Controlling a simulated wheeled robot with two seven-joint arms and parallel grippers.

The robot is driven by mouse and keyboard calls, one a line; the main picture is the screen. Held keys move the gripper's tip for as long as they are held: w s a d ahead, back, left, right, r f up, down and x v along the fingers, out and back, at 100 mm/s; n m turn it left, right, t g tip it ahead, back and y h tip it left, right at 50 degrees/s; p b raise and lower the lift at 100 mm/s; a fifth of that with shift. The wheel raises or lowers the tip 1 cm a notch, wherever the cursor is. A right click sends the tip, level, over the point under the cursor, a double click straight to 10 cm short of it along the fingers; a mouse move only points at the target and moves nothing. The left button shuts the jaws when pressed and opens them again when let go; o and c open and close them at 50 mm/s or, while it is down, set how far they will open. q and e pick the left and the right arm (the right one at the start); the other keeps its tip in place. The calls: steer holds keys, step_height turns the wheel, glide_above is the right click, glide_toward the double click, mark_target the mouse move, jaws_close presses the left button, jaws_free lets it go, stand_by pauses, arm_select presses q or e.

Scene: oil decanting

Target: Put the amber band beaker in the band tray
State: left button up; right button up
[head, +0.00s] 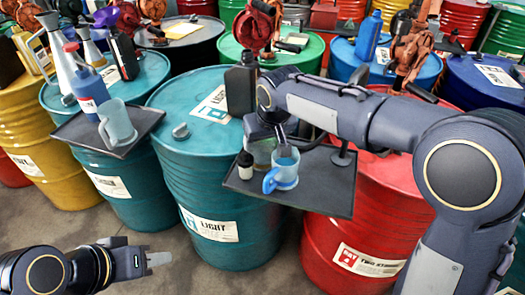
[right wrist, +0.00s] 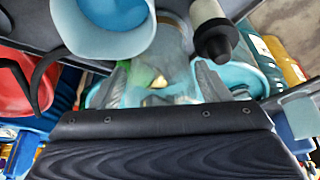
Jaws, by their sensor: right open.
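A clear beaker (head: 262,150) with a faint yellow-green tint, likely the amber band beaker, stands on the right dark tray (head: 325,186), partly hidden by my right gripper (head: 279,138). In the right wrist view the clear beaker (right wrist: 160,68) shows between the two fingers of my open right gripper (right wrist: 158,86). I cannot tell whether the fingers touch it. A blue-banded beaker (head: 283,172) and a dark-capped vial (head: 245,165) stand on the same tray. My left gripper (head: 152,258) is low at the left, away from the trays; its jaw opening is unclear.
Another dark tray (head: 75,133) at the left holds a pale blue handled beaker (head: 117,125). A blue bottle (head: 88,85) and metal can stand behind it. A dark bottle (head: 241,88) stands on the teal drum (head: 175,100) near my right arm. Several drums crowd the background.

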steer(key=shift+x, duration=1)
steer(key=c, duration=0.9)
steer(key=shift+o, duration=0.2)
steer(key=shift+r, duration=0.15)
